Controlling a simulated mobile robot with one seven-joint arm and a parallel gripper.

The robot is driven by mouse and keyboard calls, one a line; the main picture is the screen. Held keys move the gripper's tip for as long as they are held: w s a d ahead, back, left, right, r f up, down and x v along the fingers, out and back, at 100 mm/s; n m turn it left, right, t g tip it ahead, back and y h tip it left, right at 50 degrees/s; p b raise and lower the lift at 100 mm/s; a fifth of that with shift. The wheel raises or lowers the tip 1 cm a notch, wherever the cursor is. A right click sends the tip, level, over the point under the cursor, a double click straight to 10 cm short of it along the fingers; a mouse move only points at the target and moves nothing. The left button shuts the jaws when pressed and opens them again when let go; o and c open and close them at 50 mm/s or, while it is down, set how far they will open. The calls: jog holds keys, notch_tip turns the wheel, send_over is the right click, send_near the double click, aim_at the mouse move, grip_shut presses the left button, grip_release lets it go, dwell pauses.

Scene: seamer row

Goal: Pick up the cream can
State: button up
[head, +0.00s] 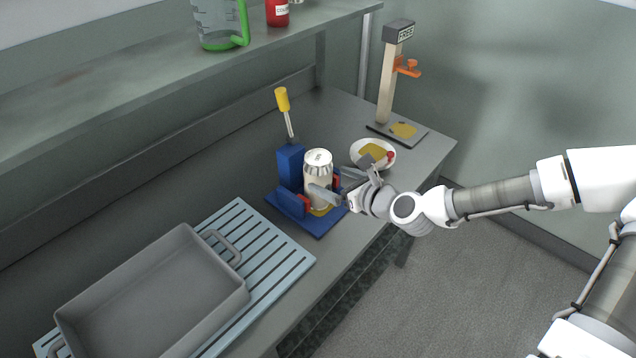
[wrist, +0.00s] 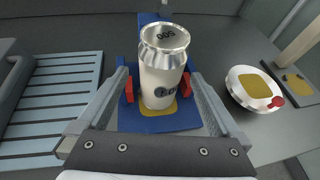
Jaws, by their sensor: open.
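The cream can (head: 317,178) stands upright on the yellow patch of a blue seamer stand, between its red pads. It also shows in the wrist view (wrist: 162,75), with a silver top marked with dark characters. The blue stand (head: 288,205) has a block with a yellow-handled lever (head: 283,100) behind the can. My gripper (head: 336,187) is open at the can, with one finger on each side of it in the wrist view (wrist: 155,85). I cannot tell whether the fingers touch the can.
A grey tray (head: 180,268) sits on a blue slatted rack (head: 285,262) at left. A white dish (head: 384,146) with a yellow patch and red knob lies right of the stand. A post marked FREE (head: 388,85) stands beyond. A shelf (head: 130,75) with a jug (head: 222,22) runs above.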

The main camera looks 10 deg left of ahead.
jog(key=shift+w+r+b+x, duration=0.1)
jog(key=shift+r+b+x, duration=0.1)
jog(key=shift+x, duration=1.35)
jog(key=shift+w+r+b+x, duration=0.1)
jog(key=shift+r+b+x, duration=0.05)
jog(key=shift+x, duration=1.45)
jog(key=shift+c, duration=0.3)
grip_shut()
